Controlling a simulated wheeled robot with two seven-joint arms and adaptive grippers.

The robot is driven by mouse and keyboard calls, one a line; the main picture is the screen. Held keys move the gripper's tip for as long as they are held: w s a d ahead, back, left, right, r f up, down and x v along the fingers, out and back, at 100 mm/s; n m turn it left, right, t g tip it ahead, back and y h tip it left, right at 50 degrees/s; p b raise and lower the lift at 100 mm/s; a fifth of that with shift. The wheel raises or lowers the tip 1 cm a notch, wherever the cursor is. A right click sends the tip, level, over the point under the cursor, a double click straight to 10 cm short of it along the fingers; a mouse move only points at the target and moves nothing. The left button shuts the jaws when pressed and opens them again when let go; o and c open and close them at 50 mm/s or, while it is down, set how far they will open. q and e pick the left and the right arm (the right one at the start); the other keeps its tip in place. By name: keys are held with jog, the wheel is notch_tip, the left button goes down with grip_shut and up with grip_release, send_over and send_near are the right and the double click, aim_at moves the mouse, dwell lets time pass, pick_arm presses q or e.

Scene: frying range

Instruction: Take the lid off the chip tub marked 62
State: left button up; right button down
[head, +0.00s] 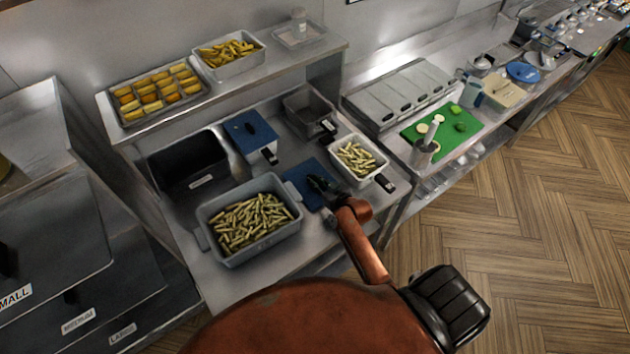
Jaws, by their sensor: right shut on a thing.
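My right gripper (318,184) is shut on a flat blue lid (302,180), low over the steel counter; I cannot tell whether the lid touches the counter. Just right of it stands an open pale tub of chips (357,157) with a black tag (385,183) at its front corner. A second tub, covered by a blue lid (249,130), stands behind and to the left, with a black tag (270,157). The tag numbers are too small to read, so I cannot tell which tub is 62. My left gripper is not in view.
A large grey bin of chips (210,232) stands left of the held lid, near the front. A black bin (188,178) and an empty metal tub (291,104) stand behind. The shelf (325,48) above holds food trays. A green board (458,138) lies right.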

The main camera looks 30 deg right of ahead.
jog(key=shift+f, duration=0.35)
dwell(0.5)
jog(key=c, duration=1.8)
grip_release()
